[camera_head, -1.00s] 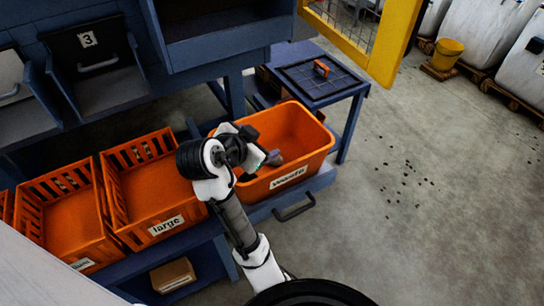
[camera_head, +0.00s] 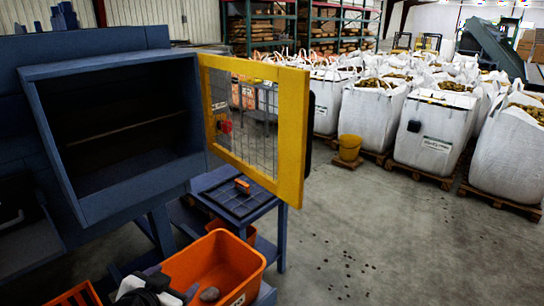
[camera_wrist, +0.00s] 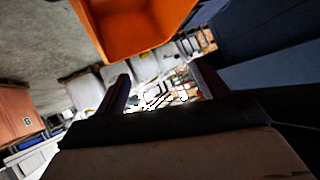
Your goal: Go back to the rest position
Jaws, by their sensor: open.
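My gripper (camera_wrist: 160,92) is open in the wrist view, with its two dark fingers apart and nothing between them. In the head view only part of my arm shows at the bottom left, in front of the orange waste crate (camera_head: 246,270). The crate also shows at the top of the wrist view (camera_wrist: 140,45). A greyish lump (camera_head: 209,294) lies in the crate. The fingertips are hidden in the head view.
A yellow mesh door (camera_head: 291,140) stands open beside a dark blue cabinet (camera_head: 120,120). A small blue table (camera_head: 236,200) holds an orange object (camera_head: 242,185).

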